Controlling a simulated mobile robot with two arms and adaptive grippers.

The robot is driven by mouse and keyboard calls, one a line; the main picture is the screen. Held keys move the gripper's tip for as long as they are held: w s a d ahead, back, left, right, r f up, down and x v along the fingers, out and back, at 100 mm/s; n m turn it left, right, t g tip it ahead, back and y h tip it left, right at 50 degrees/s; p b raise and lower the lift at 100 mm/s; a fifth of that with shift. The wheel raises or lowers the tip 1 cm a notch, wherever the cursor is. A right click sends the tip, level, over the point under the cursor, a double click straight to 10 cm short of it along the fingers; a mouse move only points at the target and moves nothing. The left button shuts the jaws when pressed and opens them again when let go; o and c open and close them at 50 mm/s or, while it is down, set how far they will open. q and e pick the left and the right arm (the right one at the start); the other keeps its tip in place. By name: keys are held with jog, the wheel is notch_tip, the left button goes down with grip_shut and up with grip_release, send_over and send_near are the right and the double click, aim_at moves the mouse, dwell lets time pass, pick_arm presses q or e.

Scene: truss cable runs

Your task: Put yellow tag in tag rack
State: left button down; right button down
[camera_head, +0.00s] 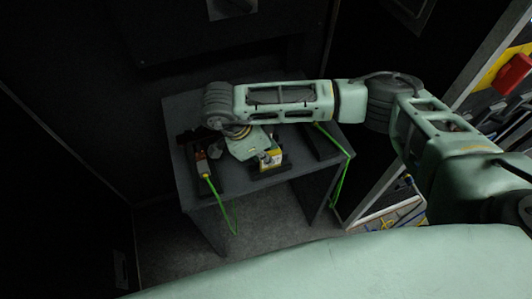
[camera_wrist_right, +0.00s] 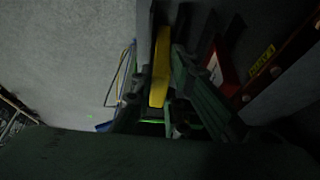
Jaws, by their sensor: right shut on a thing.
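A yellow tag (camera_wrist_right: 160,68) is between the fingers of my right gripper (camera_wrist_right: 163,80) in the right wrist view, seen nearly edge-on. The gripper is shut on it. In the head view the right gripper (camera_head: 265,157) is low over the front of the dark table, and a small yellow and white patch shows at its tips. A dark holder (camera_head: 271,168) stands just there at the table's front edge; I cannot tell whether it is the tag rack or whether the tag touches it. My left gripper is not in view.
The dark grey table (camera_head: 215,210) carries a small device with a yellow-green plug (camera_head: 205,175) and a hanging green cable (camera_head: 226,212) at left. Another green cable (camera_head: 342,178) hangs at right. The wrist view shows a red piece (camera_wrist_right: 222,66) beside a yellow label (camera_wrist_right: 262,60).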

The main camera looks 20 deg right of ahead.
jog(key=c, duration=1.7)
grip_release()
jog(key=shift+c, duration=0.2)
jog(key=shift+r, duration=0.2)
jog(key=b+v, duration=0.2)
jog(key=v, duration=0.9)
jog(key=shift+a+r, duration=0.15)
jog(key=shift+r, duration=0.25)
jog(key=shift+s+f, duration=0.1)
